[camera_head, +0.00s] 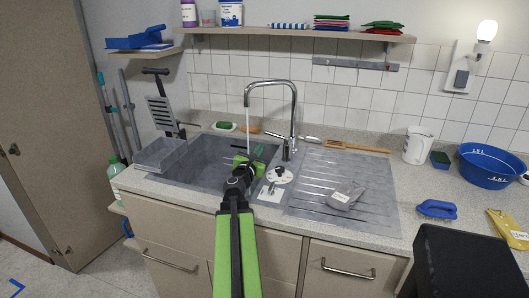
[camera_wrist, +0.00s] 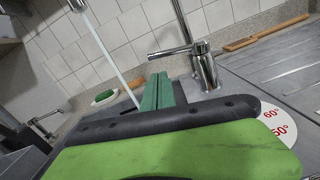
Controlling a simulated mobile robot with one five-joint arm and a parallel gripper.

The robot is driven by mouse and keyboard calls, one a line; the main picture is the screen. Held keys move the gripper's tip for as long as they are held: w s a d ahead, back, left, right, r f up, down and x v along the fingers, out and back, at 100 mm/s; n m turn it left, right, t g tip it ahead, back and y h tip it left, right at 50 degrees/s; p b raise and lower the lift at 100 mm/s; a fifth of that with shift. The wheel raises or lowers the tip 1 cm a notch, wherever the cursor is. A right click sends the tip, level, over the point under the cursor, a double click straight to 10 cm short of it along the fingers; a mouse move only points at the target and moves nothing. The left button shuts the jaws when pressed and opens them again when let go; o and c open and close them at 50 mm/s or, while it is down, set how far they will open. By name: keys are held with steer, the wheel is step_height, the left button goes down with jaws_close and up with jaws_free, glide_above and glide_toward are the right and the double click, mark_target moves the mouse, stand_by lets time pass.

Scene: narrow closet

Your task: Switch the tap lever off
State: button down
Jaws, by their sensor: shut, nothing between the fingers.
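The chrome tap (camera_head: 294,112) arches over the left part of the sink, and a thin stream of water (camera_head: 248,122) runs from its spout. In the wrist view the tap body (camera_wrist: 206,72) stands just beyond and to the right of my fingers, and its lever (camera_wrist: 170,52) sticks out sideways to the left. The stream also shows in the wrist view (camera_wrist: 108,52). My gripper (camera_head: 259,149) is shut and empty over the sink basin, left of the tap body. Its green fingers (camera_wrist: 158,80) appear just below the lever tip; I cannot tell whether they touch.
The grey sink (camera_head: 200,158) has a drainboard on the right with a grey packet (camera_head: 346,195). A round white dial (camera_head: 279,175) lies near the tap base. A white jug (camera_head: 417,145) and blue basin (camera_head: 490,165) stand right. A shelf (camera_head: 290,32) hangs above.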

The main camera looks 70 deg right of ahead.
mark_target(277, 136)
steer(key=d, duration=0.7)
steer(key=shift+w+r, duration=0.15)
